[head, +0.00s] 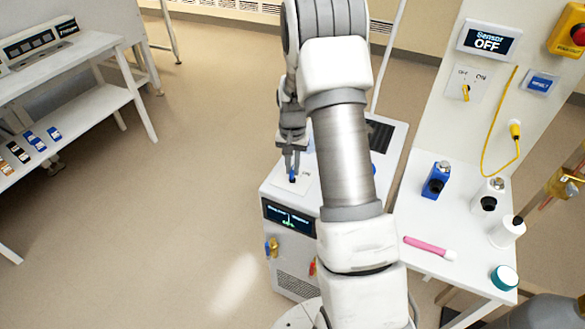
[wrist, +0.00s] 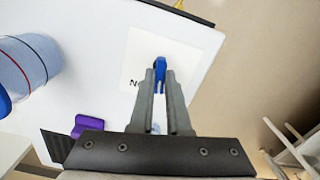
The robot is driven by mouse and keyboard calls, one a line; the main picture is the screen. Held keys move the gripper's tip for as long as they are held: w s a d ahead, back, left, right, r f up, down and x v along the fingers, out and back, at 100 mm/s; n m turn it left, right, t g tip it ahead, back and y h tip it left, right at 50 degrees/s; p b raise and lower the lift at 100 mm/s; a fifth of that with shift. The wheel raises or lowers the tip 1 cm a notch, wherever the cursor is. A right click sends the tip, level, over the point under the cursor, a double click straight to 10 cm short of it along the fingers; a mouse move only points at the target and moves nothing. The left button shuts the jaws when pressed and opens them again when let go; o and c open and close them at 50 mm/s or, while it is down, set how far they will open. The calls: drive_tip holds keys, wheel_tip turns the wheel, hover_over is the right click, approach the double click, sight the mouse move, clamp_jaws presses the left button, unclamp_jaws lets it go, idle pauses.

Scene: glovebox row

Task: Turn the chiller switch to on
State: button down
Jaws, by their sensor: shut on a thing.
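The chiller (head: 291,246) is a white box on the floor with a dark display on its front. Its switch (wrist: 161,72) is a blue knob on a pale plate (wrist: 146,50) on the chiller's top. Upside-down lettering, partly covered by a finger, shows on the plate beside the knob in the wrist view. My gripper (wrist: 162,88) points down and is shut on the blue knob, one finger on each side. In the head view my gripper (head: 292,166) stands over the plate, and the knob is mostly hidden between the fingers.
A white bench at right holds a blue fitting (head: 436,181), a pink marker (head: 430,248) and a teal-lidded jar (head: 504,278). Above it are a panel reading Sensor OFF (head: 488,41) and a yellow switch (head: 465,91).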

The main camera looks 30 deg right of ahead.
drive_tip(key=shift+m, duration=1.1)
drive_tip(key=c, duration=0.9)
unclamp_jaws()
drive_tip(key=shift+r, duration=0.1)
wheel_tip(320, 180, up, 17)
drive_tip(key=shift+r, duration=0.15)
